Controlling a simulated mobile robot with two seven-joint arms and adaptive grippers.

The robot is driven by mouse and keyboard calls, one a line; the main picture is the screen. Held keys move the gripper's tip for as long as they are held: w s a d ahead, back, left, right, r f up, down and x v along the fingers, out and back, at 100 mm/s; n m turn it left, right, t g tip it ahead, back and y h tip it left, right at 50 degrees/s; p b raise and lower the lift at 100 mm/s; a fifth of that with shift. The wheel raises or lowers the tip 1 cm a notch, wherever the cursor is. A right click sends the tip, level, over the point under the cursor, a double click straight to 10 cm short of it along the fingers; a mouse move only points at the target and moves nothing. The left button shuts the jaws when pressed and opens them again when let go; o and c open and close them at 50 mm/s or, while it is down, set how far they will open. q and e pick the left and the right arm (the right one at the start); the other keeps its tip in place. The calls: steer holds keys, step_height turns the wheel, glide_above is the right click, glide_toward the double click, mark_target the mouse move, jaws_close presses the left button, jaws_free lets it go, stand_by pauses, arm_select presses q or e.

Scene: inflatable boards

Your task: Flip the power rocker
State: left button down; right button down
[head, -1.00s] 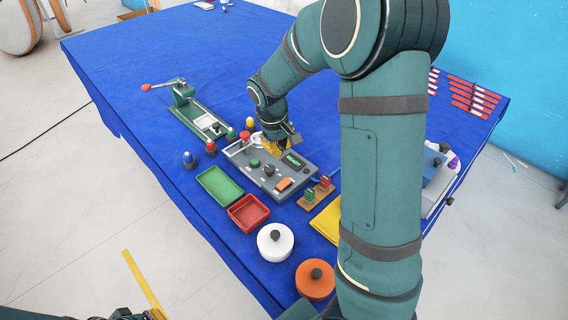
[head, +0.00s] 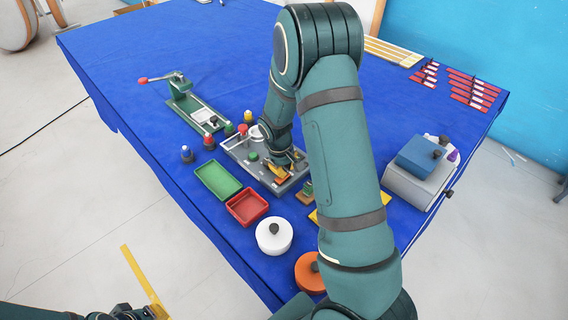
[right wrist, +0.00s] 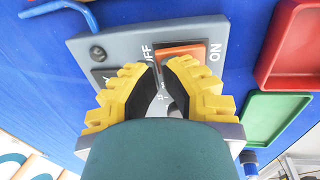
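The orange power rocker (right wrist: 182,50) sits on a grey control panel (head: 236,149), between the printed words OFF and ON. In the head view the rocker (head: 281,179) is partly covered by my right gripper (head: 286,168). In the right wrist view the yellow-and-black fingers of my right gripper (right wrist: 160,66) point at the rocker's near edge, with a narrow gap between their tips and nothing held. I cannot tell whether they touch the rocker, or which side of it is down. My left gripper (head: 140,312) shows only partly at the bottom left.
A green tray (head: 218,181), a red tray (head: 247,207) and a white lidded pot (head: 273,243) stand beside the panel. An orange pot (head: 308,274) is partly behind my right arm. A green lever press (head: 187,104) stands behind.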

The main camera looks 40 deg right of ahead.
stand_by(0.3)
steer(key=shift+s+d+f+y, duration=0.15)
steer(key=shift+d+f+y, duration=0.1)
steer(key=shift+f+y, duration=0.45)
steer(key=shift+y+b, duration=0.35)
steer(key=shift+y, duration=0.35)
steer(key=shift+s+a, duration=0.1)
steer(key=shift+a, duration=0.2)
steer(key=shift+a+r, duration=0.2)
steer(key=shift+a, duration=0.2)
steer(key=shift+a+r, duration=0.1)
steer(key=shift+a, duration=0.05)
